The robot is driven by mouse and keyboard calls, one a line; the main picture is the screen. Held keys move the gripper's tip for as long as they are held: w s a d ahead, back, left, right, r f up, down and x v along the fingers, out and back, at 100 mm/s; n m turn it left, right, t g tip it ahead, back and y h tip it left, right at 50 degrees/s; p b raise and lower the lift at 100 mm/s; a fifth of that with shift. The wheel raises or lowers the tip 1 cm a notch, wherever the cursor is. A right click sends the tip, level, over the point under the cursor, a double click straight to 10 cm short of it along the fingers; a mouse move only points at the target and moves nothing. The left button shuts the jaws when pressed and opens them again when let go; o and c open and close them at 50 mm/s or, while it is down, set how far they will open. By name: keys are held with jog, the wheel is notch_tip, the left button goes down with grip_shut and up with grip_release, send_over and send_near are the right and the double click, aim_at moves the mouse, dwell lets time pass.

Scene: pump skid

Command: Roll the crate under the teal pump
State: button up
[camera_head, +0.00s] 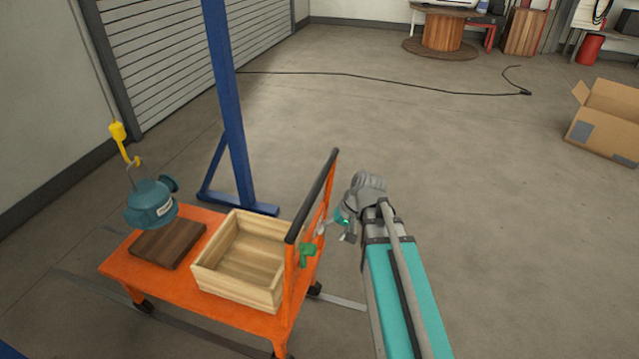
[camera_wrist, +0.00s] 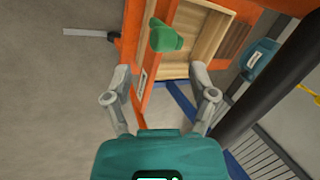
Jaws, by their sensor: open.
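The open wooden crate (camera_head: 240,262) sits on an orange cart (camera_head: 165,280), at its handle end, and looks empty. It also shows in the wrist view (camera_wrist: 200,42). The teal pump (camera_head: 151,203) hangs from a hook above the cart's other end, over a dark wooden board (camera_head: 168,243). Part of the pump shows in the wrist view (camera_wrist: 258,58). My gripper (camera_head: 338,229) is open and empty beside the handle frame. In the wrist view its fingers (camera_wrist: 160,75) are spread, with a green grip (camera_wrist: 166,37) on the cart beyond them.
The black push bar (camera_head: 312,195) tops the cart's handle frame. A blue post (camera_head: 235,120) with a floor foot stands behind the cart. A yellow hook block (camera_head: 119,135) holds the pump. A black cable (camera_head: 400,83) crosses the floor. A cardboard box (camera_head: 605,120) stands right; mid-floor is clear.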

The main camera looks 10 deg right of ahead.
jog(key=w+d+r+m+t+y+b, duration=0.25)
jog(key=w+d+y, duration=0.25)
jog(key=w, duration=0.3)
jog(key=m+t+y+b, duration=0.2)
jog(key=t+y+b, duration=0.1)
jog(key=t, duration=0.1)
send_near(321, 179)
jog(key=d, duration=0.1)
jog(key=d+f, duration=0.1)
jog(key=d, duration=0.1)
jog(key=shift+d, duration=0.3)
jog(key=shift+w+a, duration=0.1)
jog(key=shift+r+b+x, duration=0.2)
jog(key=shift+b+x, duration=0.95)
jog(key=shift+x, duration=5.65)
grip_shut()
